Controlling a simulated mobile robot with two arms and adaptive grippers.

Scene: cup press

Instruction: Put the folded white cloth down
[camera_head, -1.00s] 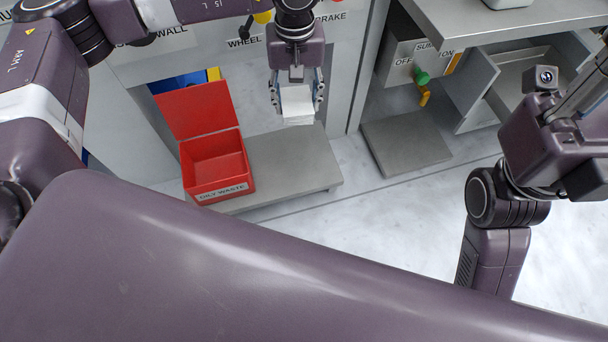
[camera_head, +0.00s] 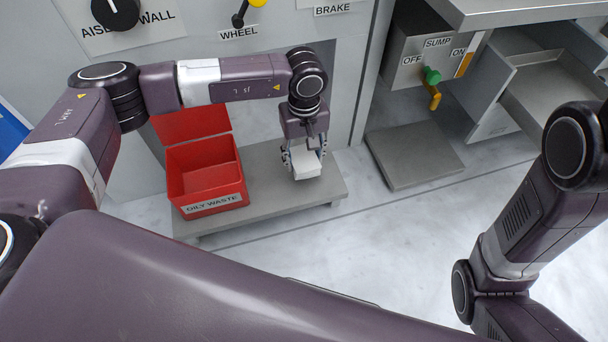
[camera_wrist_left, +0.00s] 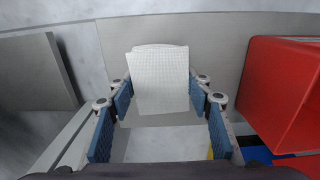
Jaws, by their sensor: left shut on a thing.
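The folded white cloth (camera_head: 306,168) is a small pale block between the fingertips of my left gripper (camera_head: 304,155). My left gripper is shut on it and points down over the right half of a low grey platform (camera_head: 262,192). The cloth also shows in the left wrist view (camera_wrist_left: 160,78), between the two blue finger pads. I cannot tell whether its underside touches the platform. The open red OILY WASTE bin (camera_head: 206,185) stands on the platform to the left of the cloth. My right gripper is out of view; only links of my right arm show.
A grey wall with the WHEEL and BRAKE labels rises behind the platform. An open grey drawer (camera_head: 550,90) is at the upper right. White floor is clear in front.

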